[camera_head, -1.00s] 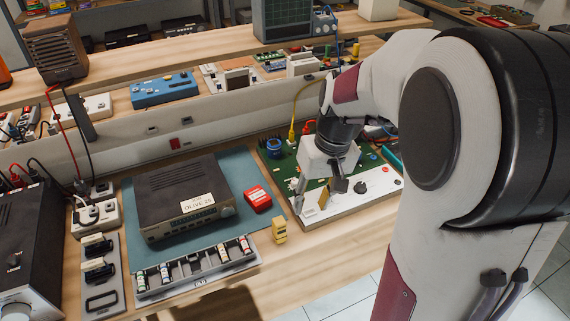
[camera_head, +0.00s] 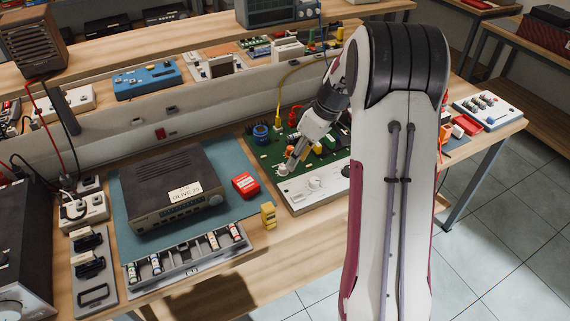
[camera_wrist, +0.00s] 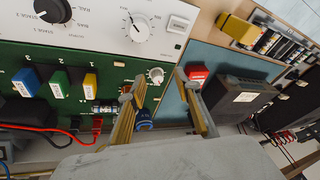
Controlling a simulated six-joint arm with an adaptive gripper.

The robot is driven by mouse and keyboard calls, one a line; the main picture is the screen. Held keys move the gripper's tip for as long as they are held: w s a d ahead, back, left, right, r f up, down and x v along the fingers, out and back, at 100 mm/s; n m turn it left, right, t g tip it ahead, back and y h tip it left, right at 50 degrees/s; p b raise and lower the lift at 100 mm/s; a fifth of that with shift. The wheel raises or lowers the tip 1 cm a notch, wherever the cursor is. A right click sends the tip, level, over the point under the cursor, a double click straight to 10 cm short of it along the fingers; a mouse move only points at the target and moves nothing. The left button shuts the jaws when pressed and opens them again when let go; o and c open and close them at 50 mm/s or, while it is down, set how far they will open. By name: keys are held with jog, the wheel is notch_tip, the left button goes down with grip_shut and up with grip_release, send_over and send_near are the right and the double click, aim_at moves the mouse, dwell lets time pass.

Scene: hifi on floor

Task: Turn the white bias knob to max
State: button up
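A small white knob (camera_wrist: 156,75) sits at the edge of the green circuit board (camera_wrist: 25,58), its pointer hard to read. A larger white knob (camera_wrist: 136,27) with a dark pointer line is on the white panel (camera_wrist: 100,40); small lettering does not clearly show which is bias. My gripper (camera_wrist: 160,82) is open and empty, its fingertips on either side of the small knob in the picture; contact cannot be told. In the head view my gripper (camera_head: 291,161) points down at the board's left front corner, by the small knob (camera_head: 283,169). The larger knob (camera_head: 315,182) is to its right.
A black knob (camera_wrist: 52,9) is beside the larger white knob. Blue, green and yellow blocks and a red cable (camera_wrist: 45,129) are on the board. A red box (camera_head: 245,185) and the dark OLIVE device (camera_head: 168,185) stand left, with a yellow block (camera_head: 268,215) in front.

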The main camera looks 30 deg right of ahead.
aim_at(283, 169)
jog(key=shift+w+r+n+t, duration=0.2)
jog(key=shift+w+r+n, duration=0.25)
jog(key=shift+n, duration=0.5)
jog(key=shift+w+r+n+t, duration=0.2)
jog(key=shift+w+r+n, duration=0.25)
jog(key=shift+n, duration=0.5)
jog(key=shift+w+f, duration=0.1)
jog(key=shift+f, duration=0.1)
jog(key=shift+x, duration=3.8)
grip_shut()
